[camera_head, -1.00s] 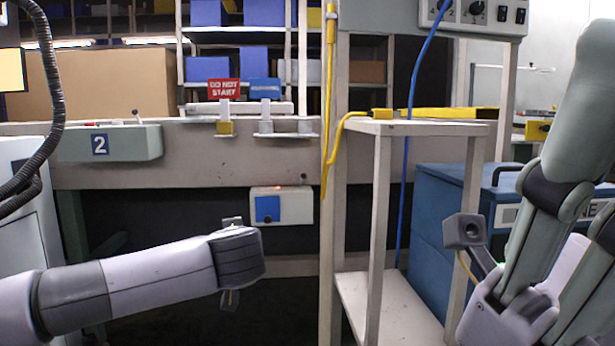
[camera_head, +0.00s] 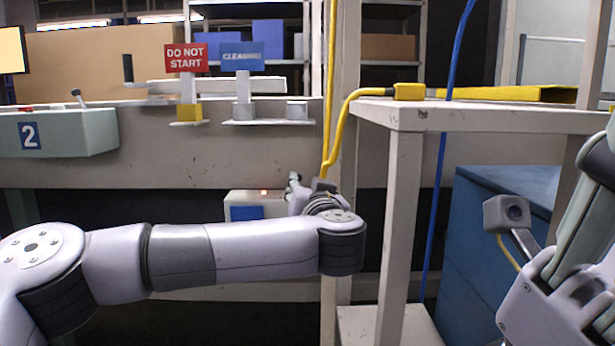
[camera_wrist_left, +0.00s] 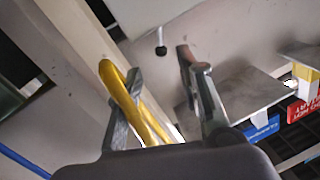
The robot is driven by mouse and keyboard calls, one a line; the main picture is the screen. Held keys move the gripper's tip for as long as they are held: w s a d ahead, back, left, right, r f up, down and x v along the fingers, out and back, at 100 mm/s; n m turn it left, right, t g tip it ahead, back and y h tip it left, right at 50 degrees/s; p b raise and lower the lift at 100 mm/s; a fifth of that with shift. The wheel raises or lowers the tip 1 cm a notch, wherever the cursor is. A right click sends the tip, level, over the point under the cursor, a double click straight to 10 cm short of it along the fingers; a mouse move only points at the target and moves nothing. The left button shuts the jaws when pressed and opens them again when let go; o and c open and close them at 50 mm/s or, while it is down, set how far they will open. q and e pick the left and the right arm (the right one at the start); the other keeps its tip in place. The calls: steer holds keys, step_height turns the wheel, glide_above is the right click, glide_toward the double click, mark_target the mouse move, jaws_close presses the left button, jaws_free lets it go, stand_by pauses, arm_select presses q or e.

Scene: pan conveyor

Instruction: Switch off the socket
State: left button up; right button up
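The socket (camera_head: 240,199) is a pale box with a blue front and a lit red light on top, low on the grey conveyor frame in the head view. My left forearm hides its lower part. My left gripper (camera_head: 296,183) is at the box's right end, partly hidden behind its own wrist; I cannot tell whether it touches the box. In the left wrist view the left gripper (camera_wrist_left: 160,95) has its two fingers apart, with nothing held between them. A yellow cable (camera_wrist_left: 150,118) passes close by the left finger. My right wrist shows at the right edge; its fingers are out of view.
A pale post and table (camera_head: 405,120) stand right of my left gripper. A yellow cable (camera_head: 333,125) and a blue cable (camera_head: 436,190) hang there. A red DO NOT START sign (camera_head: 186,57) and a blue sign (camera_head: 242,56) stand above. A blue cabinet (camera_head: 492,230) is at right.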

arm_select(q)
steer(key=w+b, duration=0.1)
steer(key=w, duration=0.2)
steer(key=w+a+b, duration=0.1)
steer(key=w+b, duration=0.1)
steer(key=shift+w+a+f, duration=0.1)
steer(key=shift+w+f, duration=0.05)
steer(key=shift+w, duration=0.25)
steer(key=shift+w+b, duration=0.35)
steer(key=shift+w, duration=0.15)
steer(key=shift+c, duration=0.4)
jaws_close()
